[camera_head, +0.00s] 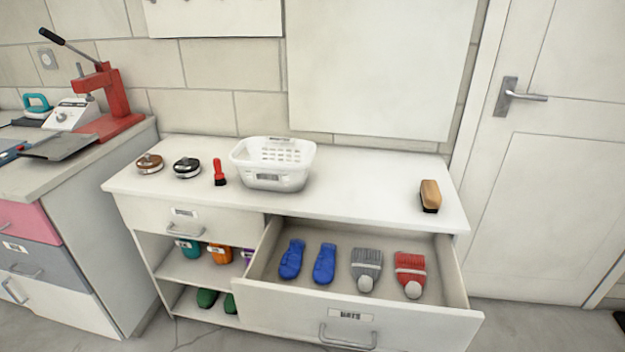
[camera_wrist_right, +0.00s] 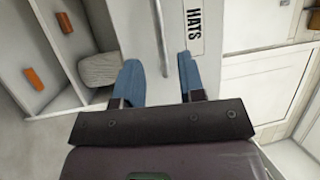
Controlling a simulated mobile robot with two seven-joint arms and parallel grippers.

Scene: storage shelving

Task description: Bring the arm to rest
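My right gripper (camera_wrist_right: 158,66) shows in the right wrist view with its two blue fingers apart and nothing held between them. Beyond the fingertips are the white drawer front with a "HATS" label (camera_wrist_right: 195,32) and a grey bar handle (camera_wrist_right: 160,38). The handle lines up with the gap between the fingers, and the gripper appears clear of it. In the head view the same drawer (camera_head: 290,305) is pulled open, its handle (camera_head: 347,338) at the bottom edge. Neither gripper shows in the head view; my left gripper is out of sight.
The drawer holds two blue mittens (camera_head: 291,258), a grey hat (camera_head: 366,265) and a red hat (camera_head: 410,270). On the cabinet top stand a white basket (camera_head: 275,180), a brush (camera_head: 430,195), two round tins (camera_head: 187,167) and a red-handled brush (camera_head: 219,174). A door (camera_head: 550,170) is at right.

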